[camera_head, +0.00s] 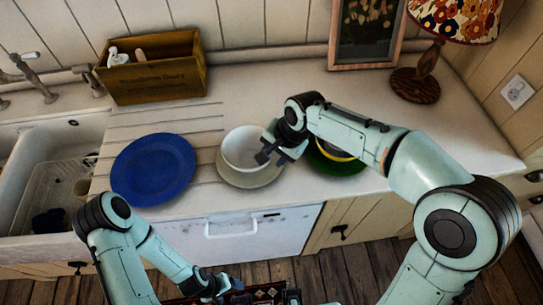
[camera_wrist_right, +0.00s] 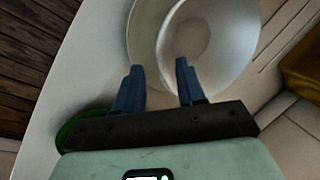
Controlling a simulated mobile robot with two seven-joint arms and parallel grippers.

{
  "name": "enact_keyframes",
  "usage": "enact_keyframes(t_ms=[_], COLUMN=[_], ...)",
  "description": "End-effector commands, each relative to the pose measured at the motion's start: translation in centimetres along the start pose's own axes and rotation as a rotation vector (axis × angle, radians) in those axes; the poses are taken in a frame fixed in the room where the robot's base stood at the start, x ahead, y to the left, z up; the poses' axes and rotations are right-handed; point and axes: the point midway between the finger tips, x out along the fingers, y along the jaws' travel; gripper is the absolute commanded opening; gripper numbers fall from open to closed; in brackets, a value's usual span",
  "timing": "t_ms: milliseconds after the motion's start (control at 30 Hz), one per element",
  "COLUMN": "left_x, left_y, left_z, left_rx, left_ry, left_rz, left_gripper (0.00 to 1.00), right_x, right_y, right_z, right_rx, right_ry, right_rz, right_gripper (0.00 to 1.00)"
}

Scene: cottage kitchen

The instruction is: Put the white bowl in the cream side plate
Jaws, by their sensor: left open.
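The white bowl (camera_head: 243,142) sits upright on the cream side plate (camera_head: 232,178) on the counter, and its base looks to be within the plate's rim. The wrist view shows the bowl (camera_wrist_right: 215,40) with the plate's edge (camera_wrist_right: 143,35) beside it. My right gripper (camera_head: 264,157) is at the bowl's right side in the head view. Its two fingers (camera_wrist_right: 158,78) are apart with nothing clamped between them, near the bowl's rim; I cannot tell whether they touch it. My left gripper (camera_head: 228,291) is low in front of the counter, away from the bowl, open and partly cut off.
A blue plate (camera_head: 153,170) lies left of the cream plate. A green plate (camera_head: 338,168) with a yellow-rimmed dish (camera_head: 335,151) is partly hidden under my right arm. A wooden box (camera_head: 155,80), a picture frame (camera_head: 364,35) and a lamp (camera_head: 420,80) stand at the back. The sink (camera_head: 50,170) is left.

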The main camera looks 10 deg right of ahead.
Motion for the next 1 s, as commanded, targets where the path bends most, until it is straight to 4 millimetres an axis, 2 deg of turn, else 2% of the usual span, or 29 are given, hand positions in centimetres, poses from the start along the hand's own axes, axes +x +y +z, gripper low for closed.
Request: enact_keyframes(t_ms=[33,200,400,600,1000], left_x=[-0.2,-0.6,-1.0,-1.1,-1.1], left_y=[0.1,0.3,0.5,0.6,0.6], left_z=[-0.1,-0.2,-0.4,-0.5,-0.5], left_rx=[0.000,0.001,0.002,0.003,0.003], left_ry=[0.001,0.004,0.006,0.007,0.007], left_rz=[0.000,0.001,0.002,0.003,0.003], left_gripper=[0.76,0.76,0.76,0.76,0.76], right_x=[-1.4,-5.2,-8.3,-9.4,-9.4], right_y=[-0.1,-0.1,-0.1,0.0,0.0], right_z=[0.0,-0.1,0.0,0.0,0.0], right_rx=[-0.001,-0.001,-0.001,-0.001,0.000], right_ry=[0.003,0.003,0.001,0.000,0.000], right_rz=[-0.005,-0.005,-0.003,-0.001,0.000], right_gripper=[0.39,0.39,0.39,0.39,0.39])
